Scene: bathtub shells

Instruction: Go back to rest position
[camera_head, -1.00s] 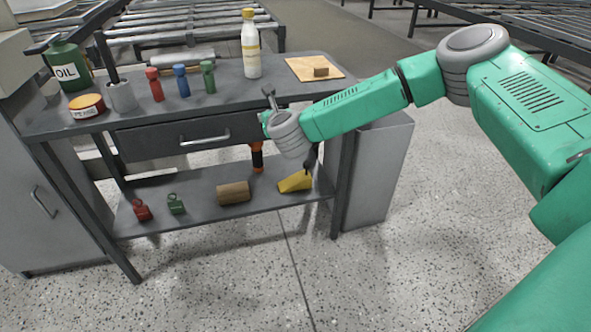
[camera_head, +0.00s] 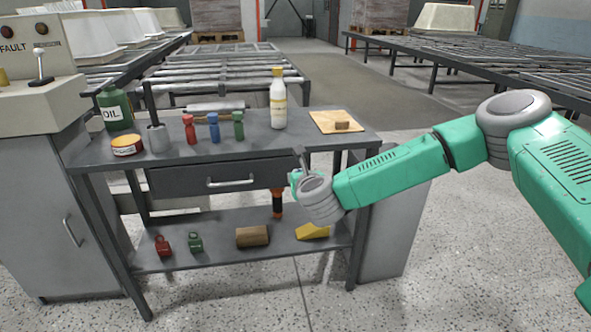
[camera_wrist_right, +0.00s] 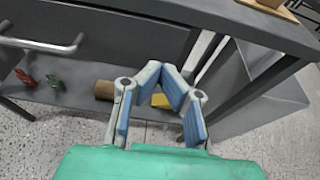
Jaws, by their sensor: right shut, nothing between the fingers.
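My right arm comes in from the right in the head view, green with grey joints. It is bent at the elbow, with its wrist in front of the right end of the workbench (camera_head: 330,145). My right gripper (camera_wrist_right: 163,78) shows in the wrist view with grey links and blue pads. Its fingers are shut and hold nothing. In that view it is in front of the lower shelf (camera_wrist_right: 75,97), right of the drawer handle (camera_wrist_right: 45,47). In the head view my own wrist hides most of the gripper. My left gripper is not in view.
Below are padlocks, a wooden cylinder (camera_head: 252,236) and a yellow wedge (camera_head: 312,232). Floor is clear in front (camera_head: 400,310).

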